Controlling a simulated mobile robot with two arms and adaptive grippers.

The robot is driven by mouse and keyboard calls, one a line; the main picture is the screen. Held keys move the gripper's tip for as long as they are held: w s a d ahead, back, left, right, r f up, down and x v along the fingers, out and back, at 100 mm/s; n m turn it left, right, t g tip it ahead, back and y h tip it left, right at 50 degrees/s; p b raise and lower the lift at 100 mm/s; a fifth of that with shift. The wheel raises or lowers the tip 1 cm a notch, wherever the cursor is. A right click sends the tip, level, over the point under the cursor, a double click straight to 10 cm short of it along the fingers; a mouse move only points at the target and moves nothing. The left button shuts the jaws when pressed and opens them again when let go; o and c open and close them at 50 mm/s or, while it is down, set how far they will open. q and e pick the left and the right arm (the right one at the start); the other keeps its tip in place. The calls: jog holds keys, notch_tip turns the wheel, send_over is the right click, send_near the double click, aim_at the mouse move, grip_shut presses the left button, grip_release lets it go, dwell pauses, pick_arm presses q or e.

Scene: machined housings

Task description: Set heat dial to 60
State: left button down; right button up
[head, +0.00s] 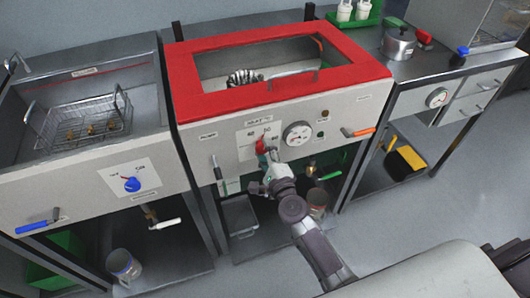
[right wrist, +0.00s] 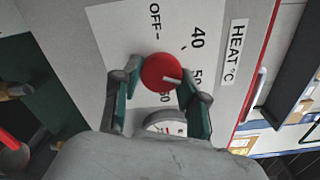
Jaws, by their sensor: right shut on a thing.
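The red heat dial (right wrist: 162,72) sits on a white plate (right wrist: 120,20) marked OFF, 40, 50 and 60 in the right wrist view. Its white pointer line aims close to the 50 mark. My right gripper (right wrist: 158,82) has its two fingers on either side of the dial and is shut on it. In the head view the dial (head: 262,146) shows partly behind my right gripper (head: 267,155), on the front of the red-topped washer (head: 190,90). My left gripper is not in view.
A round gauge (head: 298,134) is just right of the dial. A lever with an orange handle (head: 358,132) and a pump lever (head: 217,168) stick out from the same panel. A blue dial (head: 132,184) is on the left unit. Grey floor lies in front.

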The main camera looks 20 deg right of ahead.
jog(key=m+b, duration=0.1)
jog(key=m, duration=0.5)
jog(key=shift+f+m, duration=0.15)
jog(key=shift+m, duration=0.15)
jog(key=m, duration=0.4)
jog(key=shift+a+m, duration=0.15)
jog(key=shift+m, duration=0.55)
jog(key=o, duration=1.1)
